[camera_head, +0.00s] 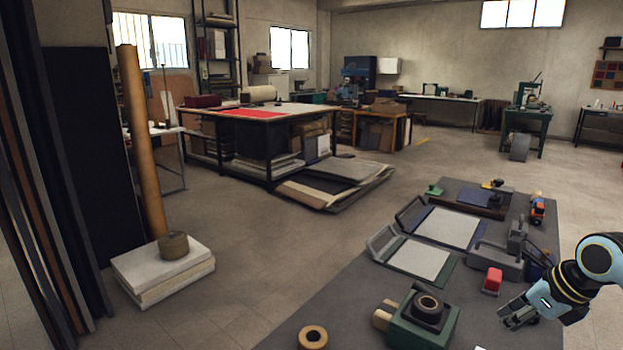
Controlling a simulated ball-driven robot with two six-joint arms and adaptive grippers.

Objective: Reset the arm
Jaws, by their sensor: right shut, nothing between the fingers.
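My right arm comes in from the right edge, over the near right part of the grey table (300,310). My right gripper (508,318) is at its left end, pointing left and down, shut with nothing held. It is just in front of a small red block (492,280) and right of a green box-like device (424,322) with a dark round top. Whether the fingers touch the table is hard to tell. My left gripper does not show.
Two open cases with pale panels (448,228) (418,258) lie on the table, with a grey device (500,256) beside them. An orange tool (537,208) is at the far right. A tan ring (313,338) lies at the near edge. The table's left part is bare.

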